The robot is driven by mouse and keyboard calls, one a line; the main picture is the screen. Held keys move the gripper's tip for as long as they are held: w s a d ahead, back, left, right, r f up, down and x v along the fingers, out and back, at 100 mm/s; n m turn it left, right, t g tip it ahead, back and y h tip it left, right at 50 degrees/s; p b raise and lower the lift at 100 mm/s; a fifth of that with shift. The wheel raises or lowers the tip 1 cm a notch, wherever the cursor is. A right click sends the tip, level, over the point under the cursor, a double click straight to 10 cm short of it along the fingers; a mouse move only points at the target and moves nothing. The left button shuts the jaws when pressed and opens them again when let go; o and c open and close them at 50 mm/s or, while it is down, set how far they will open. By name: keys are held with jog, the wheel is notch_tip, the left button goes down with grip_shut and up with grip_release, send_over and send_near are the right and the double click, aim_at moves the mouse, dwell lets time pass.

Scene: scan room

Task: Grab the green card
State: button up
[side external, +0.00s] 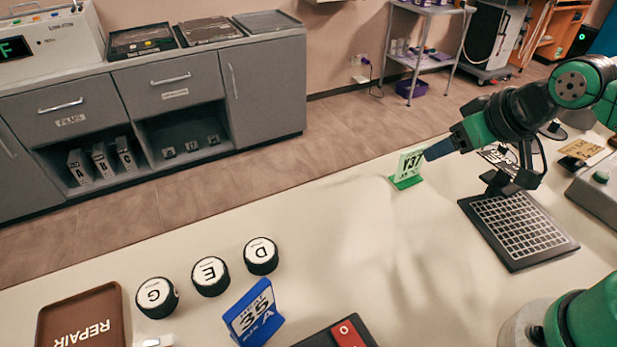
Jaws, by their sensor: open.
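The green card (408,167) stands upright on the far side of the white table, in a green base, with a pale face marked Y37. My gripper (432,152) is just to the right of the card, with its dark blue fingers pointing left at it. The fingertips are close to the card's right edge; whether they touch it I cannot tell. My gripper is open, and no object shows held in it.
A blue card (253,314) marked 35 A stands near the front. Several round lettered pucks (208,276) and a brown REPAIR tray (82,318) are at the left. A dark gridded panel (518,228) lies below my arm. The table's middle is clear.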

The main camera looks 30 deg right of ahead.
jog(key=m+g+h, duration=0.5)
jog(key=m+h, duration=0.2)
jog(key=m, duration=0.1)
send_over(402, 154)
jog(key=s, duration=0.2)
notch_tip(402, 154, down, 2)
jog(key=w+f+m+h, duration=0.2)
jog(key=m, duration=0.1)
jog(key=shift+d+f+m+g+h, duration=0.15)
jog(key=shift+f+m+g+h, duration=0.1)
jog(key=shift+m+g+h, duration=0.05)
jog(key=f+m+h, duration=0.1)
jog(key=m, duration=0.1)
jog(key=a+f+m+g+h, duration=0.1)
jog(key=f+m+h, duration=0.1)
jog(key=shift+w+m, duration=0.15)
jog(key=shift+m, duration=0.25)
jog(key=shift+a+f+m+g+h, duration=0.2)
jog(key=shift+f+m+g+h, duration=0.15)
jog(key=shift+m, duration=0.35)
jog(key=shift+d+f, duration=0.2)
jog(key=shift+x, duration=2.6)
jog(key=shift+r, duration=0.1)
